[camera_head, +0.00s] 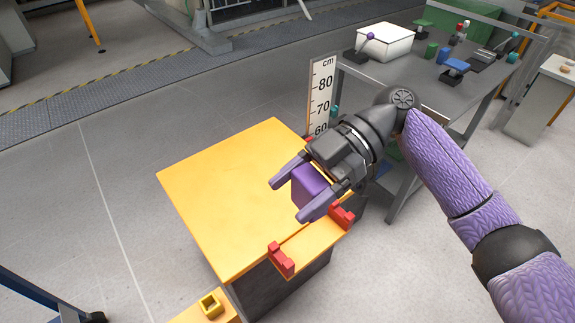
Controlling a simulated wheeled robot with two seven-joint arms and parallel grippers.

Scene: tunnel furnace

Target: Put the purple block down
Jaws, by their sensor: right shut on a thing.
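My right arm comes in from the right, over the near right part of a yellow table top (225,195). I cannot tell whether the block touches the table or hangs just above it. The gripper body hides part of the block and the table's right corner. My left gripper is not in view.
Red brackets stand at the table's near right edge, one at the front (281,260) and one farther right (342,216). A ruler board (321,90) stands behind. A grey table (420,75) holds a white box (378,42) and small items. The yellow top's left side is clear.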

